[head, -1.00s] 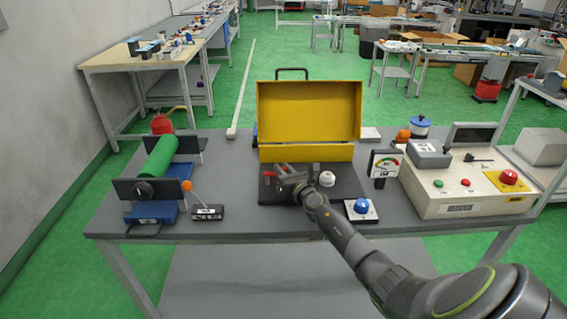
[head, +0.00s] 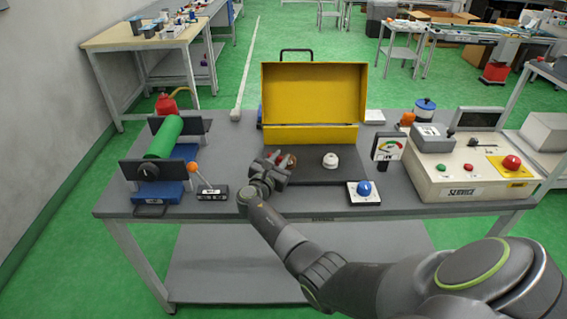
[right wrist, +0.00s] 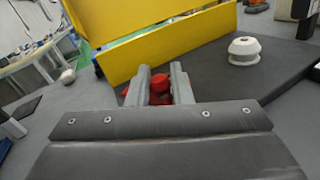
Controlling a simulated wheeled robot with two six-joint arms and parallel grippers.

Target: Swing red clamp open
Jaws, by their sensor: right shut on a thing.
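The red clamp (head: 291,161) is at the left part of a dark plate (head: 312,175) in front of the yellow box (head: 312,95). My right gripper (head: 277,160) reaches it from the front and hides part of it in the head view. In the right wrist view a red piece of the clamp (right wrist: 160,86) sits between the two grey fingers (right wrist: 162,84), which are shut on it. More red shows just left of the fingers. How far the clamp is swung is hard to tell. My left gripper is out of view.
A white knob (head: 330,160) stands on the plate to the right. A blue button (head: 364,188), a gauge (head: 388,147) and a control console (head: 470,170) are farther right. A green roller (head: 164,137) and an orange-tipped lever (head: 193,168) are to the left.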

